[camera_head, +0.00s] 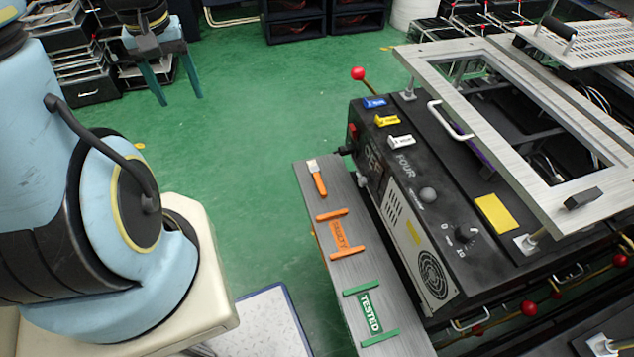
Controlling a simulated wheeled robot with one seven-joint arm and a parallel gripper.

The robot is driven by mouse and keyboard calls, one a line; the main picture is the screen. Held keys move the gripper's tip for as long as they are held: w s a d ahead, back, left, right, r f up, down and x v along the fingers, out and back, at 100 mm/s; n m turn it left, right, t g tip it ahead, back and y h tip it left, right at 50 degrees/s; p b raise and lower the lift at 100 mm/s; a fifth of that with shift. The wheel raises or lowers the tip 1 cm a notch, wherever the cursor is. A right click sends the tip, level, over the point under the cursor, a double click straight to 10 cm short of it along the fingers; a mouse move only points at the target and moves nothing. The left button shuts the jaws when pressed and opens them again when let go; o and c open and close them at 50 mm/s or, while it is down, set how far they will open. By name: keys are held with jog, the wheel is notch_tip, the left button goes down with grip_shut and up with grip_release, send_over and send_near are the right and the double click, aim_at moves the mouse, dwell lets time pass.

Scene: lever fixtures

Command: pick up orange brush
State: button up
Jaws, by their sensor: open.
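The orange brush (318,180) lies on a narrow grey metal shelf (345,278), near its far end. Its handle is orange and its pale head points away toward the back. My gripper (177,98) is at the upper left, pointing down, with two teal fingers spread apart and nothing between them. It appears well to the left of the brush and apart from it, over the green floor. The brush is fully in view.
Orange brackets flank an orange label (340,235), and green ones flank a "TESTED" label (370,312), on the same shelf. A black machine (420,190) with a raised metal frame (440,70) and red-knobbed lever (358,74) stands right of the shelf. Green floor (240,130) lies open leftward.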

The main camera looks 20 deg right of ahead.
jog(key=shift+g, duration=0.3)
jog(key=d+f+b, duration=0.2)
jog(key=d+f, duration=0.2)
jog(key=f, duration=0.1)
jog(key=w+d+f+b, duration=0.1)
jog(key=d+f+b, duration=0.2)
jog(key=d+f, duration=0.2)
jog(key=d+f+b, duration=0.3)
jog(key=d+f, duration=0.2)
jog(key=shift+w+f, duration=0.15)
jog(key=shift+w, duration=0.05)
jog(key=shift+c, duration=0.2)
jog(key=b, duration=0.6)
send_over(321, 185)
jog(key=shift+g, duration=0.3)
notch_tip(321, 185, down, 16)
jog(key=shift+f, duration=3.3)
grip_shut()
